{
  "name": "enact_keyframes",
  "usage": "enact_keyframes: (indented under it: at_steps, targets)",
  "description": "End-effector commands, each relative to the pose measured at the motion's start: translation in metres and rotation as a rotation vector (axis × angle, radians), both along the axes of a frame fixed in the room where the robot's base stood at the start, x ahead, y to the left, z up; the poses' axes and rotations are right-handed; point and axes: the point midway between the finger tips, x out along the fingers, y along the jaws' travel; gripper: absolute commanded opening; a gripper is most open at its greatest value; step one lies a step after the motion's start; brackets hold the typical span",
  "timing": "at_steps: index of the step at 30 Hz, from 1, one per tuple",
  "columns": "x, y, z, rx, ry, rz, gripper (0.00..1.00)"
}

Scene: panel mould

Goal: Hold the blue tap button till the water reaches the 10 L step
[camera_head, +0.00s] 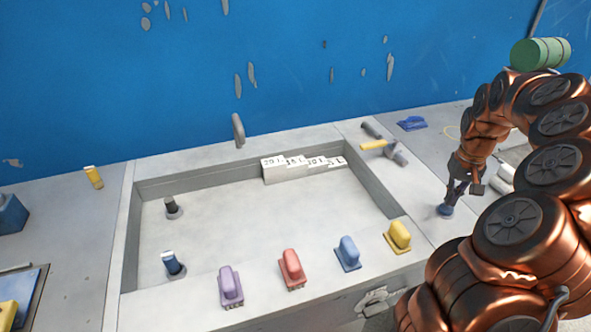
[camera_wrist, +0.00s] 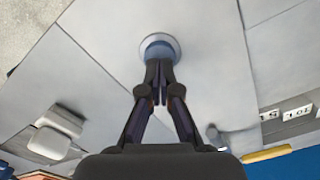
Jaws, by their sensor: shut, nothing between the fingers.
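The blue tap button (camera_head: 445,210) sits on the right-hand ledge of the mould, in a pale round base. My gripper (camera_head: 460,190) points down over it with its fingers shut and empty. In the wrist view the shut fingertips (camera_wrist: 159,98) overlap the blue button (camera_wrist: 160,50); I cannot tell whether they touch it. The stepped scale (camera_head: 290,170) stands at the back right of the basin, with labels that read about 20 L, 15 L, 10 L and 5 L. Part of it shows in the wrist view (camera_wrist: 290,125). No clear water line shows in the basin (camera_head: 270,220).
Purple (camera_head: 230,287), red (camera_head: 292,269), blue (camera_head: 347,253) and yellow (camera_head: 398,236) handled blocks line the front rim. A yellow-handled tool (camera_head: 375,145) and a blue item (camera_head: 411,123) lie on the right ledge. A blue wall rises behind.

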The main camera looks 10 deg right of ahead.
Motion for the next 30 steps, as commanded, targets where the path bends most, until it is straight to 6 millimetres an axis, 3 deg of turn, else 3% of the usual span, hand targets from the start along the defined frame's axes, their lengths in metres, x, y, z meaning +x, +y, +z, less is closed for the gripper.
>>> enact_keyframes:
  at_steps: [30]
  targets:
    - [0.0, 0.0, -0.02, 0.0, 0.0, 0.0, 0.0]
